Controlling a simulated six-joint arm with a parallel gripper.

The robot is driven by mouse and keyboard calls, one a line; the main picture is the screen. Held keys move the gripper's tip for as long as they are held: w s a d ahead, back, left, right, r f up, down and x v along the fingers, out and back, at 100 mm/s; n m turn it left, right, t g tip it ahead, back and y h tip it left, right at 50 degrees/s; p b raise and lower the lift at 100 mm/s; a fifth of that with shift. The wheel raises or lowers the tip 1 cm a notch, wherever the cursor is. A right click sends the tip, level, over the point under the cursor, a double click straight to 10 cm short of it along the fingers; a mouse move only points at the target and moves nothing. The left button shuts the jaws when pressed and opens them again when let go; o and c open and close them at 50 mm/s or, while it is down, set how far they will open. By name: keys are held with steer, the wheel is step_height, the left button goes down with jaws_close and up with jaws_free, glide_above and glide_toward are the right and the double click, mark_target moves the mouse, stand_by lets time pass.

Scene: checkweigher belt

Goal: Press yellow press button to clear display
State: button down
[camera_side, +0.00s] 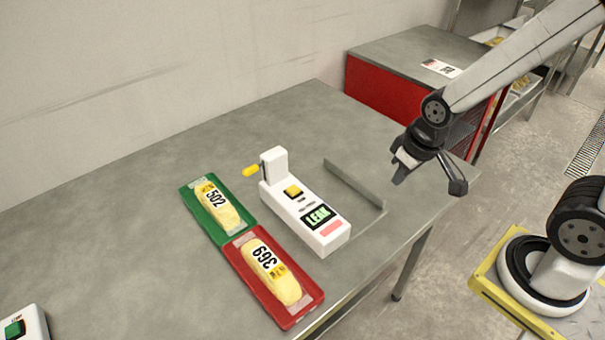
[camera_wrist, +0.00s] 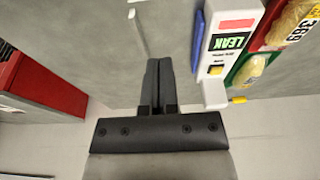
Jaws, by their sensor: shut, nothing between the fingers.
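A white device (camera_side: 305,212) stands on the grey table. In the wrist view the yellow button (camera_wrist: 215,70) and the lit green display (camera_wrist: 228,42) are at the right. A separate yellow knob (camera_side: 251,170) sticks out from the device's upright end. My gripper (camera_wrist: 158,62) is shut and empty, its two fingers side by side. In the side view it hangs to the right of the device, above the table's right end, apart from the button.
A green tray (camera_side: 193,209) with pack 502 and a red tray (camera_side: 285,323) with pack 369 lie left of the device. A low grey rail (camera_side: 355,184) stands between device and gripper. A red cabinet (camera_side: 385,92) is behind. A white box with a green button (camera_side: 24,326) is front left.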

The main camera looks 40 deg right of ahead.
steer(key=r+n+t+y, duration=0.2)
steer(key=n+t, duration=0.4)
steer(key=n, duration=0.5)
glide_above(290, 186)
steer(key=s, duration=0.2)
steer(key=shift+d+f, duration=0.15)
steer(key=shift+f, duration=0.15)
steer(key=shift+f, duration=4.3)
steer(key=shift+f, duration=0.85)
steer(key=shift+r, duration=0.85)
